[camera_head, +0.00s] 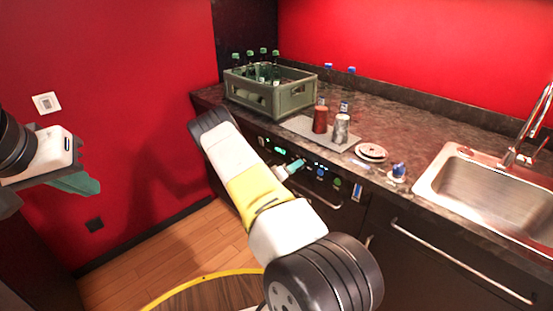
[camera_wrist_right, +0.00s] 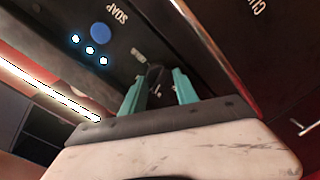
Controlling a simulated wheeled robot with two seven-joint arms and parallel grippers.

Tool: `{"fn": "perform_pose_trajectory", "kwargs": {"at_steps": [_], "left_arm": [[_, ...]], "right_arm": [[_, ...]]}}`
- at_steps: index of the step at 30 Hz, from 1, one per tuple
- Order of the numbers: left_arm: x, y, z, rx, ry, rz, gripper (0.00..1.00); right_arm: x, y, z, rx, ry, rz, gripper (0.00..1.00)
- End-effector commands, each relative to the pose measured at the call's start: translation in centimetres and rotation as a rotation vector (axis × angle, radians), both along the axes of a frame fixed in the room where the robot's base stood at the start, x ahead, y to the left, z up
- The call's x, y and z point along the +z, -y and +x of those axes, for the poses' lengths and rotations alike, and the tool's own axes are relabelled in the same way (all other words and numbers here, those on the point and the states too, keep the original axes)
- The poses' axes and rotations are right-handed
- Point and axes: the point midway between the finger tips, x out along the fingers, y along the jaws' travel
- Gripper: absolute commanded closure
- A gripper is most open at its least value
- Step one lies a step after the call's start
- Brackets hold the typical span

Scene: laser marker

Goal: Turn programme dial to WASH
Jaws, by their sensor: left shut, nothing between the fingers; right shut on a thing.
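The programme dial (camera_wrist_right: 155,78) is a dark knob on the black front panel. It sits between the teal fingers of my right gripper (camera_wrist_right: 158,92), which is shut on it. In the head view my right gripper (camera_head: 290,168) reaches the panel under the counter edge, and its arm and fingers hide the dial. No WASH mark can be read, and I cannot tell the dial's setting. My left gripper (camera_head: 78,183), with teal fingers, is shut and empty at the far left, away from the panel.
A blue button (camera_wrist_right: 101,33) marked SOAP and several small lights are on the panel. A handle (camera_head: 455,262) sticks out below.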

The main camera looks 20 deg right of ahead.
Motion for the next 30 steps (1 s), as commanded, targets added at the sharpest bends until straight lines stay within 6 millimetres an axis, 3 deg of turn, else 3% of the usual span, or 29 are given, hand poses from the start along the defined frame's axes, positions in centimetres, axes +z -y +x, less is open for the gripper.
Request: {"fn": "perform_pose_trajectory", "kwargs": {"at_steps": [11,28,29,30], "left_arm": [[0.0,0.0,0.0,0.0,0.0,0.0,1.0],[0.0,0.0,0.0,0.0,0.0,0.0,1.0],[0.0,0.0,0.0,0.0,0.0,0.0,1.0],[0.0,0.0,0.0,0.0,0.0,0.0,1.0]], "right_arm": [[-0.01,-0.12,0.15,0.003,-0.152,-0.062,1.0],[-0.02,-0.14,0.18,0.003,-0.177,-0.073,1.0],[-0.02,-0.14,0.18,0.003,-0.177,-0.073,0.58],[-0.02,-0.14,0.18,0.003,-0.177,-0.073,0.5]]}}
